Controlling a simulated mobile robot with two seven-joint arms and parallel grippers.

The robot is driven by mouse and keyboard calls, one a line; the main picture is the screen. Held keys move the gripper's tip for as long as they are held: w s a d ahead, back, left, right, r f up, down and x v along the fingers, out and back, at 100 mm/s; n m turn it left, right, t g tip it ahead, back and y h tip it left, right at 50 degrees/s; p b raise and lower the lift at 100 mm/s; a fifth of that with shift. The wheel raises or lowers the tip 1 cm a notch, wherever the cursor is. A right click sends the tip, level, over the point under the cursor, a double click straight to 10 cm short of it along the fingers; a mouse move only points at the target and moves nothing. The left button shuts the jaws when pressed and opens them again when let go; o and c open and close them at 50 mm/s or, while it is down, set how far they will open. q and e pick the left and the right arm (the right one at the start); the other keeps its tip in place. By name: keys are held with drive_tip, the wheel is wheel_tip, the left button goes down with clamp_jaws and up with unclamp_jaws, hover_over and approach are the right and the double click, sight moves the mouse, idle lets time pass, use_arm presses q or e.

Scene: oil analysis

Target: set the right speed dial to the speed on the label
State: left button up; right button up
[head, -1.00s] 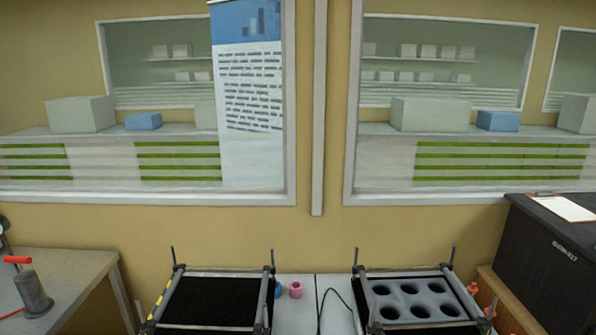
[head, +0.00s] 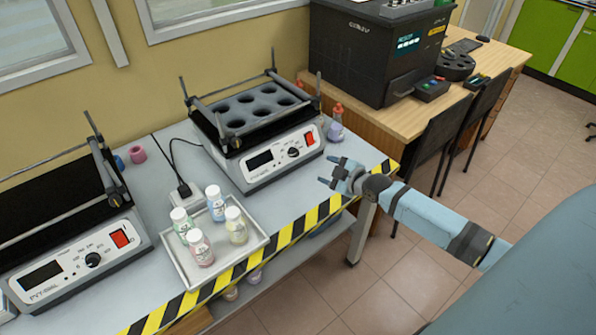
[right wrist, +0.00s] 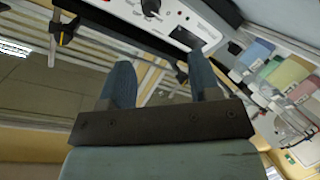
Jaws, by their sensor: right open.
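The right shaker (head: 275,165) has a white front panel with a dark display, a black speed dial (head: 293,152) and a red switch (head: 310,138). In the right wrist view the black dial (right wrist: 150,6) shows at the top edge, beyond the fingertips. My right gripper (head: 331,172) is open and empty, to the right of the panel and apart from it. Its two blue fingers (right wrist: 160,72) show in the right wrist view. A tray (head: 180,268) holds several capped bottles with labels; their print is too small to read. My left gripper is out of view.
A left shaker (head: 75,262) with its own dial and red switch stands at the left. A striped yellow-black edge (head: 310,218) runs along the table front. A purple flask (head: 335,128) stands right of the right shaker. A black box (head: 375,50) stands on the wooden desk.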

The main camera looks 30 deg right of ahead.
sight(296, 153)
drive_tip(key=x, duration=0.4)
drive_tip(key=d+b+x, duration=0.1)
drive_tip(key=x, duration=0.9)
drive_tip(key=shift+w+d+r, duration=0.2)
drive_tip(key=shift+w+r, duration=0.1)
drive_tip(key=shift+r, duration=0.05)
drive_tip(key=c, duration=0.9)
